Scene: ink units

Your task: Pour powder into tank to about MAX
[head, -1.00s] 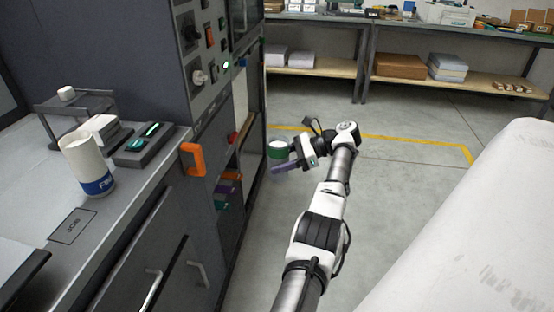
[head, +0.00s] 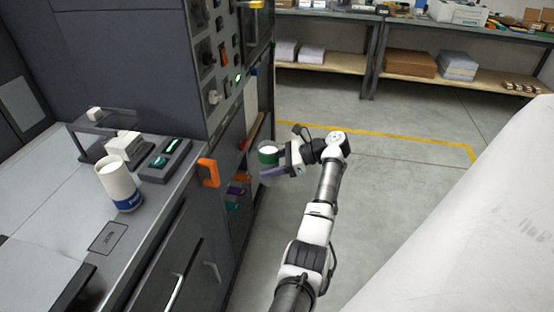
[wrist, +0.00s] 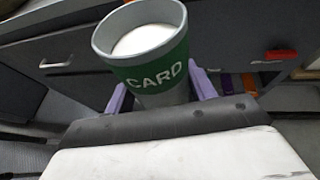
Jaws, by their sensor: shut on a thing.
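My gripper (head: 277,161) is shut on a grey cup with a green band (head: 268,155), held in the air in front of the dark cabinet. In the wrist view the green-banded cup (wrist: 157,68) reads "CARD" and has white powder (wrist: 143,39) inside, below the rim. The purple fingers are on both sides of it. The cup looks about upright. Colored tabs (head: 236,192) show in an open bay of the cabinet, left of the cup. I cannot make out the tank or a MAX mark.
A white cup with a blue band (head: 120,184) stands on the counter at left, near a dark device with a green light (head: 166,158). An orange handle (head: 208,172) juts from the cabinet. A large white surface (head: 470,230) lies at right. Floor (head: 395,175) is clear between.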

